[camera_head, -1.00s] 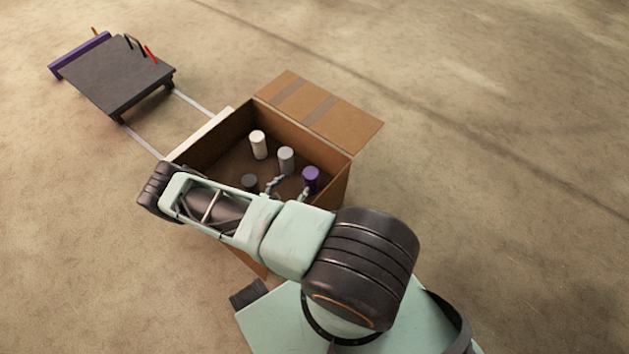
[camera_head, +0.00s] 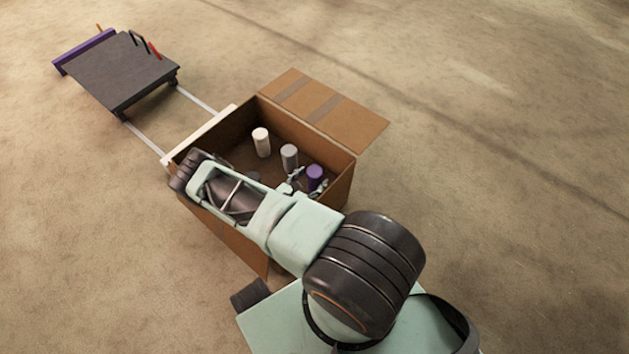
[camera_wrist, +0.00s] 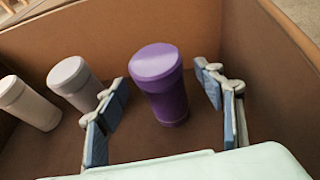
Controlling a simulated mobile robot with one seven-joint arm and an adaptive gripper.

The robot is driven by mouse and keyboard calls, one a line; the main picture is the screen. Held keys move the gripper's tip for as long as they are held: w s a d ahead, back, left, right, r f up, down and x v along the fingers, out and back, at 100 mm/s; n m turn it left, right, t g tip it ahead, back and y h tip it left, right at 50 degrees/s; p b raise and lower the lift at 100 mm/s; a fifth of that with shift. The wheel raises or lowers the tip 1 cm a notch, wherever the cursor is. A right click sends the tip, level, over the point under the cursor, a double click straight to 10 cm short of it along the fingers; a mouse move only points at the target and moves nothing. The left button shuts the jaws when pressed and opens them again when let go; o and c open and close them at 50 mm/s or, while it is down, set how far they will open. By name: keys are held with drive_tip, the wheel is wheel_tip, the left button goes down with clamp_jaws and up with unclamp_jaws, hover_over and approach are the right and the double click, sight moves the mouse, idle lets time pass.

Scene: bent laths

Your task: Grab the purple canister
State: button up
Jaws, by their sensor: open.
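The purple canister (camera_wrist: 162,88) stands upright inside the cardboard box, near its right wall in the head view, where its top (camera_head: 315,172) shows. In the wrist view it stands between the two fingers of my gripper (camera_wrist: 168,108), a little beyond the fingertips. The fingers have blue pads and are spread, with a gap visible on either side of the canister. In the head view my gripper (camera_head: 307,184) is down inside the box, at the canister's near side. My arm hides part of the box's near side.
The open cardboard box (camera_head: 345,185) has a flap (camera_head: 340,115) folded out. Left of the purple canister stand a grey canister (camera_wrist: 76,84) and a white canister (camera_wrist: 30,103). A dark low platform (camera_head: 120,72) stands beyond the box.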

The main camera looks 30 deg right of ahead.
drive_tip(key=c, duration=1.4)
